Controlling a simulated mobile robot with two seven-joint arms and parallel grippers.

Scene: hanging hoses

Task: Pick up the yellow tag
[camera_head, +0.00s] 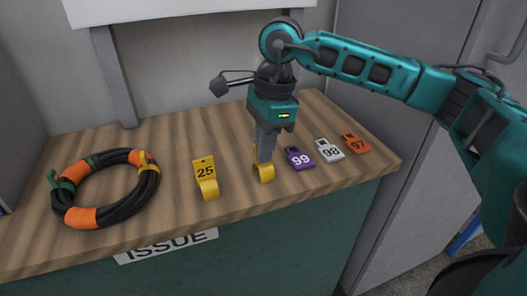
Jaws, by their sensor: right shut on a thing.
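My right gripper (264,156) points straight down over the counter. It is shut on a yellow tag (266,175), whose curved lower end shows below the fingers. The fingers hide most of this tag's face, so I cannot read any number on it. I cannot tell whether it still touches the counter. A second yellow tag (205,178), marked 25 and with a similar curved lower end, is on the counter to the left, apart from the gripper. My left gripper is not in view.
On the wooden counter (150,200), a purple tag 99 (300,158), a white tag 98 (329,150) and an orange tag 97 (356,144) lie right of the gripper. A black hose coil (125,202) with orange bands lies at left. An ISSUE sign (166,246) is on the front.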

